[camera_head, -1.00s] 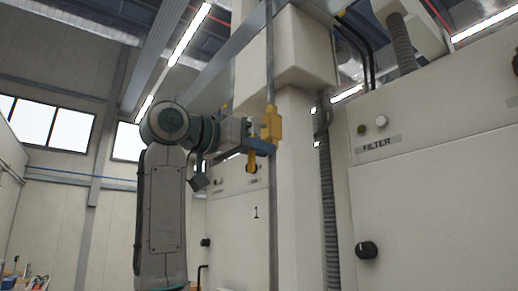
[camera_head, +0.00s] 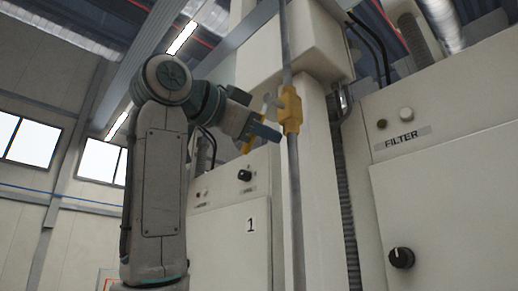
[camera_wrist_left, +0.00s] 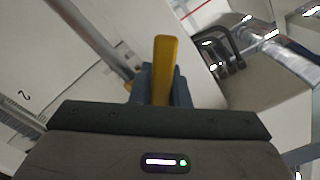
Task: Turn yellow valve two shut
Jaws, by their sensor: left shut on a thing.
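The yellow valve body (camera_head: 290,110) sits on a thin vertical grey pipe in the head view. Its yellow handle (camera_head: 249,143) shows partly beside my gripper, and the rest is hidden behind it. In the left wrist view the yellow handle (camera_wrist_left: 165,58) stands between my fingers and sticks out past their tips. My left gripper (camera_head: 264,131), with blue fingers, is shut on this handle just left of the valve body. The left fingers (camera_wrist_left: 160,84) show in the wrist view too. No number is readable on the valve itself. My right gripper is not in view.
A cabinet panel marked 1 (camera_head: 230,225) with a black knob stands behind the pipe (camera_head: 294,210). A white FILTER cabinet (camera_head: 450,210) with a knob stands at right. A white column (camera_head: 318,180) is close behind the pipe.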

